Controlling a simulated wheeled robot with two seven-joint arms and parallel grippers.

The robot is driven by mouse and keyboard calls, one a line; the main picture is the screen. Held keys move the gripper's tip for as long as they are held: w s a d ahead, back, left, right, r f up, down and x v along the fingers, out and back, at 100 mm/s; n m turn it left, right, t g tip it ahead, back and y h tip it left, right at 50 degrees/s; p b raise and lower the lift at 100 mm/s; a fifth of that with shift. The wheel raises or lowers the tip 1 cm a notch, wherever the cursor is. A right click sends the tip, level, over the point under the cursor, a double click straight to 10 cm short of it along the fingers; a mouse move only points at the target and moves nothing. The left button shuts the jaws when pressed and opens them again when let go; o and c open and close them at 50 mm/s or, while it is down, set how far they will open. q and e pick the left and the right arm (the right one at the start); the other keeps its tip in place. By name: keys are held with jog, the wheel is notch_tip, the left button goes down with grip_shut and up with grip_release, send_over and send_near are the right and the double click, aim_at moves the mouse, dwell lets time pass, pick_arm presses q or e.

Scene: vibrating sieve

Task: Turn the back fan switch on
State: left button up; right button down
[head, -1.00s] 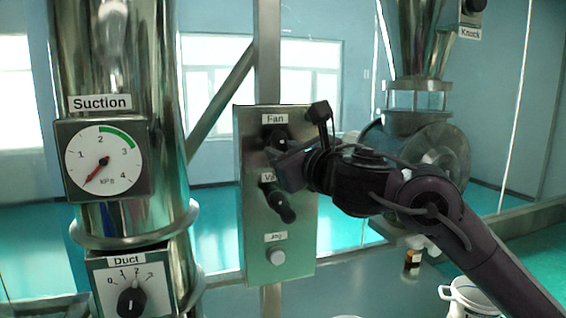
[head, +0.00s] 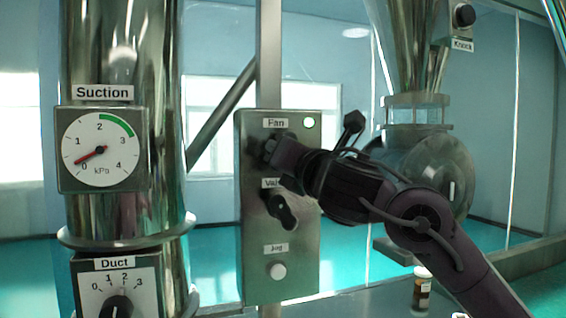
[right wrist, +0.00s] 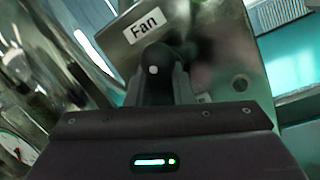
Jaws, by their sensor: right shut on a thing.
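The grey control panel (head: 255,265) stands upright in the middle of the head view. My right gripper (head: 277,150) is shut on the black fan switch (right wrist: 156,68) below that label. In the head view the gripper covers most of the switch. In the right wrist view the switch sits between the fingers, with a white dot on it. My left gripper is not in view.
Below on the panel are a black valve handle (head: 282,212) and a pale jog button (head: 278,270). At left are the suction gauge (head: 100,150), needle near 0, and the duct dial (head: 118,305). A small brown bottle (head: 421,290) stands at lower right.

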jog(key=shift+m, duration=0.5)
jog(key=c, duration=1.3)
grip_release()
jog(key=shift+s+b, duration=0.1)
jog(key=shift+b, duration=0.2)
jog(key=b+v, duration=0.2)
jog(key=v, duration=0.5)
jog(key=shift+s, duration=0.25)
jog(key=shift+d+f, duration=0.1)
jog(key=shift+d, duration=0.05)
